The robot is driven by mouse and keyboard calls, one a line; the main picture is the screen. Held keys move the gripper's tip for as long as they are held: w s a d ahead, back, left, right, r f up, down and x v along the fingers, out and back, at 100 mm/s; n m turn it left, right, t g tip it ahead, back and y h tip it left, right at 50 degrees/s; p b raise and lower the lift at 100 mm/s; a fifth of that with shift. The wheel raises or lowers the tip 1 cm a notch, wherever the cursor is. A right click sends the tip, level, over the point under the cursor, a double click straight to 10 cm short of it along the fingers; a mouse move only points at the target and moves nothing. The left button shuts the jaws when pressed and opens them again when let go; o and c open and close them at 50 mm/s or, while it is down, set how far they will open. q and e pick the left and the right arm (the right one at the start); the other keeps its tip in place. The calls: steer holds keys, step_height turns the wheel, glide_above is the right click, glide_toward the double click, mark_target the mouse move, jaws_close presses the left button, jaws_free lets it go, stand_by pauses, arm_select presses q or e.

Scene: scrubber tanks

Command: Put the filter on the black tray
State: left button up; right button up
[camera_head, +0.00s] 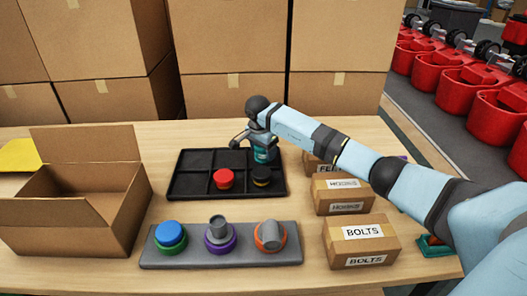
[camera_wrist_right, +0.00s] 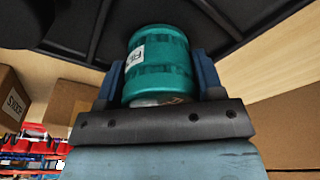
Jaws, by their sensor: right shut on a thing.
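The filter (camera_wrist_right: 160,62) is a teal cylinder with a white label. My right gripper (camera_wrist_right: 160,85) is shut around it, one finger on each side. In the head view the filter (camera_head: 264,155) is upright at the back right compartment of the black tray (camera_head: 197,160). I cannot tell whether it touches the tray floor. My left gripper is not in view.
A grey strip (camera_head: 190,256) in front holds blue, purple and orange-based parts. An open cardboard box (camera_head: 75,215) stands at left. Small labelled boxes, including a bolts box (camera_head: 361,241), stand at right. Large cartons (camera_head: 230,100) rise behind the table.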

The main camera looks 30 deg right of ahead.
steer(key=shift+r, duration=0.15)
steer(key=o, duration=0.9)
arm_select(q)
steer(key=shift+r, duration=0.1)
arm_select(e)
steer(key=r+p, duration=0.1)
steer(key=r, duration=0.2)
steer(key=a+r+p, duration=0.1)
steer(key=r, duration=0.3)
steer(key=r+p, duration=0.1)
steer(key=r, duration=0.3)
steer(key=shift+s+a+r, duration=0.15)
steer(key=shift+s+a, duration=0.05)
steer(key=shift+a, duration=0.1)
steer(key=shift+a+r, duration=0.1)
steer(key=shift+r, duration=0.2)
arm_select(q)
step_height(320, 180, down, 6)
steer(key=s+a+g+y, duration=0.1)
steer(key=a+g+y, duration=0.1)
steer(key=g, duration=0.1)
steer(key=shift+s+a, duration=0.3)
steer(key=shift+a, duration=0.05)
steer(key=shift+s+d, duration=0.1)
